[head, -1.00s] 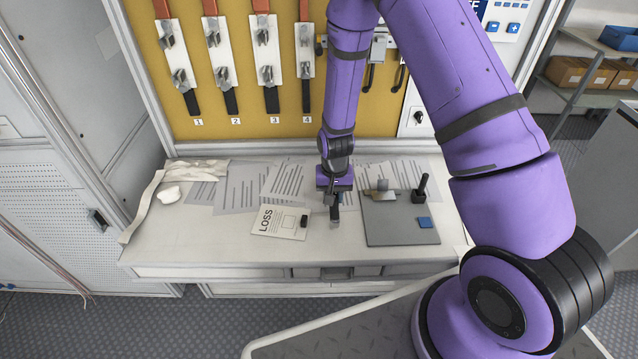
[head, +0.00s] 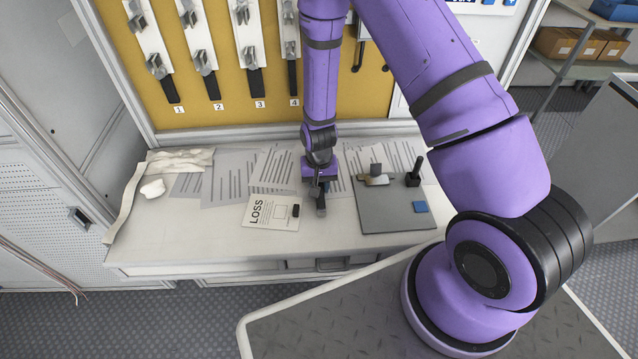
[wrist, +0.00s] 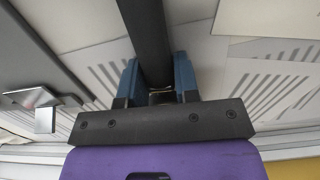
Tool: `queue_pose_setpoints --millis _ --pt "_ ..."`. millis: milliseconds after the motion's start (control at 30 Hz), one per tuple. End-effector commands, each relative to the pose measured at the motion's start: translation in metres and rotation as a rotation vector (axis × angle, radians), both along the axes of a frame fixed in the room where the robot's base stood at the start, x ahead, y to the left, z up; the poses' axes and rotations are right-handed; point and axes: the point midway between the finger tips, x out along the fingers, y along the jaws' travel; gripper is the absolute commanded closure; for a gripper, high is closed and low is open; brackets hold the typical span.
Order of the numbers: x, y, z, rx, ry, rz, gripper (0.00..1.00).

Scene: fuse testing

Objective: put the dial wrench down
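My gripper (head: 318,188) is low over the worktop (head: 160,230), between the LOSS card and the grey mat. In the wrist view its two blue fingers (wrist: 157,82) are closed on a long dark bar, seemingly the dial wrench (wrist: 147,35). The bar runs out past the top of that view. In the head view the wrench (head: 321,205) is a short dark shape under the gripper, seen end-on. Its dial is not visible. I cannot tell whether it touches the worktop.
The LOSS card (head: 271,213) lies just left of my gripper. The grey mat (head: 385,218) on the right bears a blue square (head: 420,207), a black upright piece (head: 414,175) and a metal piece (head: 374,179). Papers (head: 232,182) lie behind. The worktop's front left is clear.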

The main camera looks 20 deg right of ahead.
Motion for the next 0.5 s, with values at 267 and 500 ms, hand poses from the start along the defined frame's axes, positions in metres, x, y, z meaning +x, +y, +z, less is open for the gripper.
queue_pose_setpoints --millis 267,500 --pt "0.0001 0.0 0.0003 0.0 0.0 0.0 0.49" --pt "0.0011 -0.0002 0.0093 0.0 -0.003 0.0 0.49"
